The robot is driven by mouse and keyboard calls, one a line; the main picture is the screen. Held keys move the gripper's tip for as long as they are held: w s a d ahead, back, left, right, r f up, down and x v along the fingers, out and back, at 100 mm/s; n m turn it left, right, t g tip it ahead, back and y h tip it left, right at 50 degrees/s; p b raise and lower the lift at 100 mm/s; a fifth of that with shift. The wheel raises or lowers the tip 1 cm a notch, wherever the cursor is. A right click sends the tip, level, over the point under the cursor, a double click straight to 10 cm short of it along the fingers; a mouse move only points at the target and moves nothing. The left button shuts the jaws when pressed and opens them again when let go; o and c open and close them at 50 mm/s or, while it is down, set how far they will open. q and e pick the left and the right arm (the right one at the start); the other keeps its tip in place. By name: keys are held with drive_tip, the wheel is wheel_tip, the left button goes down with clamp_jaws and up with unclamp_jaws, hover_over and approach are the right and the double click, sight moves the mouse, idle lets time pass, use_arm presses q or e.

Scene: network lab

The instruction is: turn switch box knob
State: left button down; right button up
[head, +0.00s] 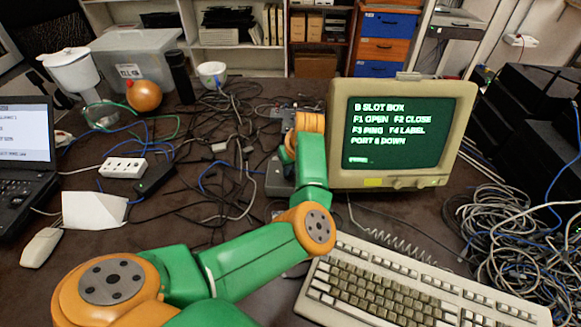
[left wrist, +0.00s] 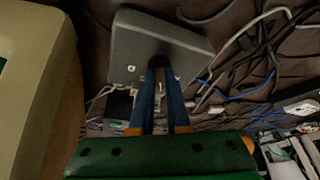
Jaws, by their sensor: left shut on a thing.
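The grey switch box (left wrist: 190,42) sits at the top middle of the left wrist view, with a small light mark on its face. Its dark knob (left wrist: 159,61) is at the near edge of the box. The blue fingers of my left gripper (left wrist: 160,73) are closed together on the knob, which they partly cover. In the head view the grey box (head: 279,178) shows just left of my green and orange left arm, which hides part of it. The gripper's fingertips are hidden there. My right gripper is in neither view.
A beige monitor (head: 468,110) stands close to the right of my left arm, with a keyboard (head: 400,290) in front. Tangled cables cover the table around the box.

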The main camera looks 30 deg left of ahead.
use_arm(q)
drive_tip(key=shift+n, duration=0.7)
drive_tip(key=shift+w+f+n+g+b, duration=0.15)
drive_tip(key=shift+n+g+b, duration=0.3)
drive_tip(key=shift+n, duration=0.35)
drive_tip(key=n+g+b, duration=0.1)
drive_tip(key=n+b, duration=0.1)
drive_tip(key=shift+n+y, duration=0.3)
drive_tip(key=shift+w+n+g+b, duration=0.1)
drive_tip(key=shift+n+g+b, duration=0.35)
drive_tip(key=shift+n+b, duration=0.45)
drive_tip(key=c, duration=0.9)
unclamp_jaws()
drive_tip(key=shift+a, duration=0.1)
drive_tip(key=shift+r, duration=0.2)
